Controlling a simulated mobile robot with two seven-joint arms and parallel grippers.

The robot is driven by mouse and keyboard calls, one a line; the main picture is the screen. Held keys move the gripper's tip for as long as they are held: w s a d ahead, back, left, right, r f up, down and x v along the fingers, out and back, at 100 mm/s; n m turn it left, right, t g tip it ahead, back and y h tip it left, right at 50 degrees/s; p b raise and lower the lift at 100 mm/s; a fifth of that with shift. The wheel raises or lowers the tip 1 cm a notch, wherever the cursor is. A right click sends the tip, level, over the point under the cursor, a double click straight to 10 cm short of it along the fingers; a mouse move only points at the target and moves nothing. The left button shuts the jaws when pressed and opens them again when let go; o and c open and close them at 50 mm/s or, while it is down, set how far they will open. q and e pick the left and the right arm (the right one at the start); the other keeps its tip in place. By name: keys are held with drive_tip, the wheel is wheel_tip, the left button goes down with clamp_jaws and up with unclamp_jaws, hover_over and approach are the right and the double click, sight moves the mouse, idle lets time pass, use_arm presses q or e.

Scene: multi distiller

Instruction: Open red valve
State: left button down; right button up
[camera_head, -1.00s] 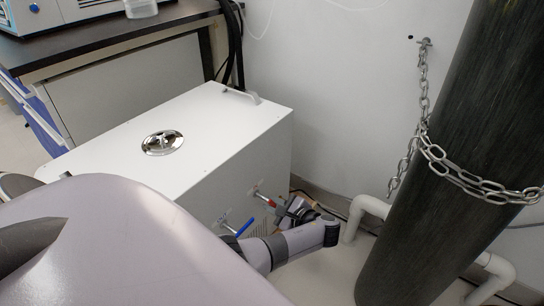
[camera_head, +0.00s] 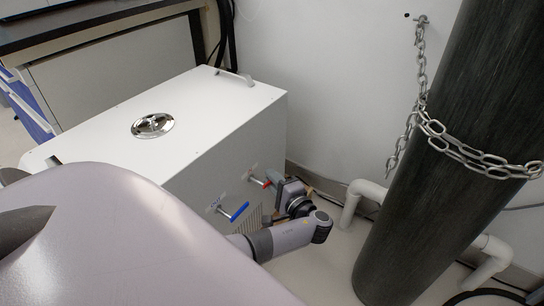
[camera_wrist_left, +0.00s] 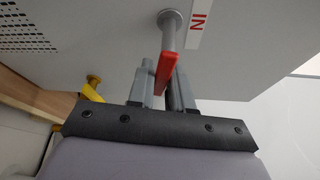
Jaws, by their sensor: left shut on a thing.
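The red valve (camera_head: 261,182) sticks out from the side of the white box, near its right end. In the left wrist view its red handle (camera_wrist_left: 165,72) sits on a grey stem beside a label reading "IN". My left gripper (camera_head: 279,183) is at this valve, its arm reaching in from below. In the left wrist view the left gripper's fingers (camera_wrist_left: 163,85) stand on either side of the red handle and are shut on it. A blue-handled valve (camera_head: 238,212) is to the left of the red one, apart from the gripper. My right gripper is not seen.
The white box (camera_head: 180,105) has a round metal lid (camera_head: 153,125) on top. A dark cylinder (camera_head: 440,160) with a chain (camera_head: 450,148) stands at the right. White pipes (camera_head: 356,197) run behind it near the floor. A yellow part (camera_wrist_left: 92,88) shows near the gripper.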

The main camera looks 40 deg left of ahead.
use_arm(q)
drive_tip(key=shift+a+r+n+y, duration=0.1)
drive_tip(key=shift+r+n+y, duration=0.3)
drive_tip(key=shift+n, duration=0.5)
drive_tip(key=c, duration=1.1)
unclamp_jaws()
